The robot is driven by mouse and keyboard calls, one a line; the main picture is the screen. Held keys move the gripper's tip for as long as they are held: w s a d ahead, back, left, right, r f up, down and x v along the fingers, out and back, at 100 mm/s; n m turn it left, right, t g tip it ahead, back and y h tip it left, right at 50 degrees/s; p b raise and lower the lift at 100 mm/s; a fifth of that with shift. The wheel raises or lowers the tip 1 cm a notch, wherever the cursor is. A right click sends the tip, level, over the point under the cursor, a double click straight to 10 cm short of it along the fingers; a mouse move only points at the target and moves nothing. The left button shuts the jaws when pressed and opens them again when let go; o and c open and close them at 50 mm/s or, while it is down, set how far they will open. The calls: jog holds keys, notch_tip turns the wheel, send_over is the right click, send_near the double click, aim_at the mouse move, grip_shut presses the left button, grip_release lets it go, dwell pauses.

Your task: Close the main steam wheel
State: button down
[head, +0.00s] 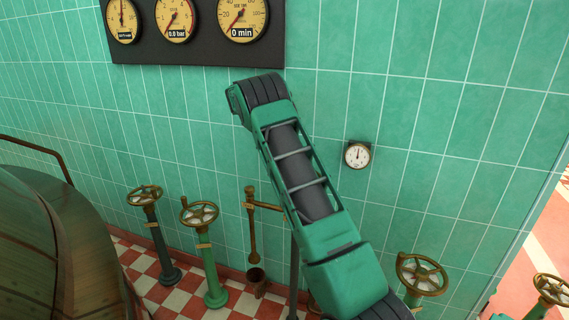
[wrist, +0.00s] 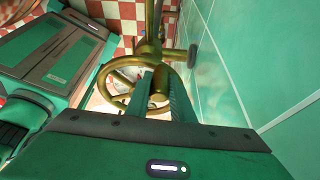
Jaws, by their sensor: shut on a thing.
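In the wrist view, a brass handwheel (wrist: 122,63) with spokes lies in front of my gripper (wrist: 166,86). A brass stem or pipe runs up beyond the wheel. In the head view, my green arm crosses the middle and my gripper is out of sight. Several spoked wheels on posts stand along the wall: a left one (head: 145,190), a second one (head: 199,208), one right of my arm (head: 424,268) and one at the far right (head: 552,283). I cannot tell which one I hold, and no label is readable.
A green tiled wall (head: 450,150) stands close behind the wheels. Three dial gauges hang on a dark panel (head: 205,52), and a small gauge (head: 357,154) hangs lower. A large dark copper vessel (head: 60,250) fills the left. The checkered floor (head: 140,272) shows between.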

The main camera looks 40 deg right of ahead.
jog(key=shift+d, duration=0.2)
jog(key=c, duration=1.6)
grip_release()
jog(key=shift+s, duration=0.1)
jog(key=shift+o, duration=0.2)
jog(key=shift+w+a+r, duration=0.1)
jog(key=shift+w+r, duration=0.2)
jog(key=shift+r, duration=0.15)
jog(key=v, duration=1)
